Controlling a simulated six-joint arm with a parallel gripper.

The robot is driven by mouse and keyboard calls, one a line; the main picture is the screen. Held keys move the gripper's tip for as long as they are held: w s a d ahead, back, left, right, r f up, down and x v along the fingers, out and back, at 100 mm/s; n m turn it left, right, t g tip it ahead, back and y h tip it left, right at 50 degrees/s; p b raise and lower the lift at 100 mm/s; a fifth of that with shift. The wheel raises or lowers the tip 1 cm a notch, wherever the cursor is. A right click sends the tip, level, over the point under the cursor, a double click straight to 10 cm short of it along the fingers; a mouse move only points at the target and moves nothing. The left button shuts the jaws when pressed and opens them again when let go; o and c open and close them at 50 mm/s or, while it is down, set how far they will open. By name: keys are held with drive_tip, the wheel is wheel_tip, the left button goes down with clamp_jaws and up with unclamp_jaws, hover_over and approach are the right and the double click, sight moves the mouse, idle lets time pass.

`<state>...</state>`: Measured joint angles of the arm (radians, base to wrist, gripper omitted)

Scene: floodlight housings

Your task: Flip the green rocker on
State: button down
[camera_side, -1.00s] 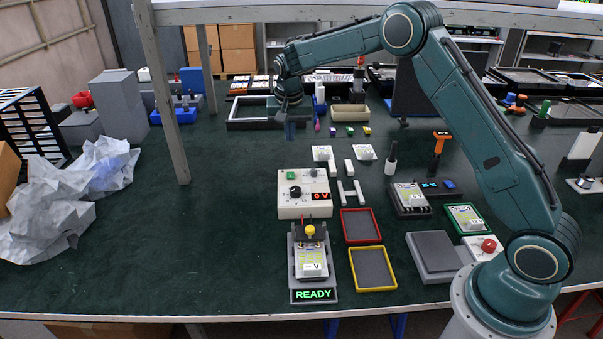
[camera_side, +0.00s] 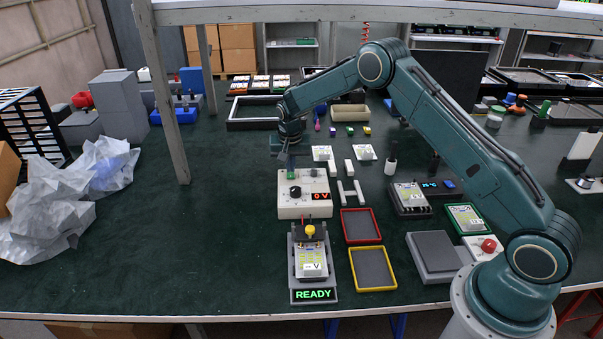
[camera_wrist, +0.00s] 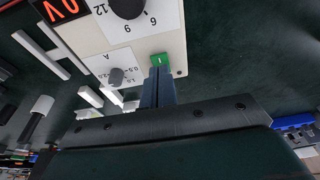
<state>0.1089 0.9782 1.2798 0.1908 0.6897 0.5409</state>
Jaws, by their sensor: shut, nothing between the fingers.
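The green rocker (camera_wrist: 160,59) sits at a corner of the cream power supply panel (camera_wrist: 175,38) in the wrist view. In the side view the power supply (camera_side: 289,208) stands mid-table, and its green rocker (camera_side: 291,175) is at the back left of its top. My gripper (camera_wrist: 158,70) is shut and empty, its fingertips right at the rocker's edge. In the side view my gripper (camera_side: 290,168) is just above and behind the rocker. I cannot tell whether the tips touch it. The red display (camera_side: 321,196) reads "0 V". A black knob (camera_side: 295,191) is beside it.
A fixture with a green READY sign (camera_side: 313,295) stands in front of the power supply. Red (camera_side: 376,240) and yellow (camera_side: 390,285) trays lie to its right. A shelf post (camera_side: 165,100) rises at the left.

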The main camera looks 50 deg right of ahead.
drive_tip(key=shift+s+a+f, duration=0.1)
drive_tip(key=shift+f, duration=0.75)
drive_tip(key=shift+s+a+f, duration=0.1)
drive_tip(key=shift+f, duration=0.3)
drive_tip(key=shift+r, duration=0.15)
drive_tip(key=shift+w+d+r, duration=0.25)
drive_tip(key=shift+w+d, duration=0.25)
